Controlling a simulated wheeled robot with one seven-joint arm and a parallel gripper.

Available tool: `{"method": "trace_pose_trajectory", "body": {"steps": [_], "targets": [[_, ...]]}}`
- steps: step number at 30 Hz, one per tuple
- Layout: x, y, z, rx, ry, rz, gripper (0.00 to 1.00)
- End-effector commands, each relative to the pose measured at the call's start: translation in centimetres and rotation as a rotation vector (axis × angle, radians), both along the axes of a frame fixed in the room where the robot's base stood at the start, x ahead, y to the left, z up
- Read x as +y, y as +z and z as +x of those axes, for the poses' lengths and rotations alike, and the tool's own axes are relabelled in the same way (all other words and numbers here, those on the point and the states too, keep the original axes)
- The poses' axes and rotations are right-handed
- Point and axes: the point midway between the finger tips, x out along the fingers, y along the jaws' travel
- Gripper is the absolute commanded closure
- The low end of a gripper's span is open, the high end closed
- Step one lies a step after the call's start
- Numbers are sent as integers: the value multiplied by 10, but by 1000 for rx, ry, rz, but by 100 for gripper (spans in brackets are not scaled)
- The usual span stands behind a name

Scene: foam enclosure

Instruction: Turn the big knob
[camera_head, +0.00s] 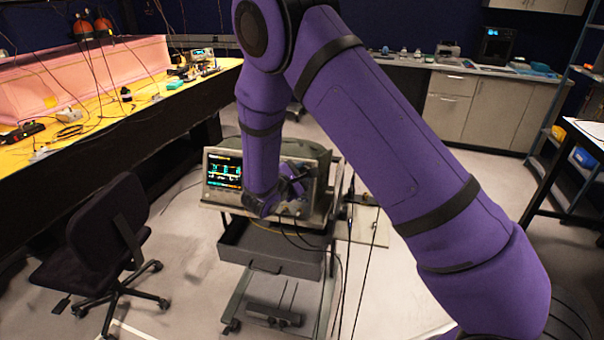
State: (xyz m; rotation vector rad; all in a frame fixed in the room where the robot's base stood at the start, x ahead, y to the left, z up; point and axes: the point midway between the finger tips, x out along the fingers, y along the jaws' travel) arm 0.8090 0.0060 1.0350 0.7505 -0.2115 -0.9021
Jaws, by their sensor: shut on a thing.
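A bench instrument (222,196) with a lit screen stands on a wheeled cart in the middle of the view. My purple arm comes down in front of its panel. My gripper (297,186) is at the right part of the front panel, shut on the big knob. The knob itself is mostly hidden behind the gripper and wrist, and its angle cannot be told. Cables hang from the lower front of the panel.
The cart has a dark drawer (270,252) below the instrument. A black office chair (105,240) stands to the left. A yellow-topped bench (100,115) runs along the left, and grey cabinets (490,108) line the back. Floor is open between chair and cart.

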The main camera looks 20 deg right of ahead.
Motion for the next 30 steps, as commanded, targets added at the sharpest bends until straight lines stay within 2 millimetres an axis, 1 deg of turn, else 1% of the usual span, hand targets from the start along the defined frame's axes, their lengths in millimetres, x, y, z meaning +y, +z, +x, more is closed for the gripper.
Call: {"method": "trace_pose_trajectory", "body": {"steps": [15, 16, 19, 26, 30], "targets": [[0, -1, -1, -9, -10, 19, 93], [0, -1, -1, -9, -10, 19, 67], [0, -1, -1, -9, -9, 19, 44], [0, 0, 0, -10, -10, 19, 44], [5, 0, -3, -10, -9, 19, 44]]}}
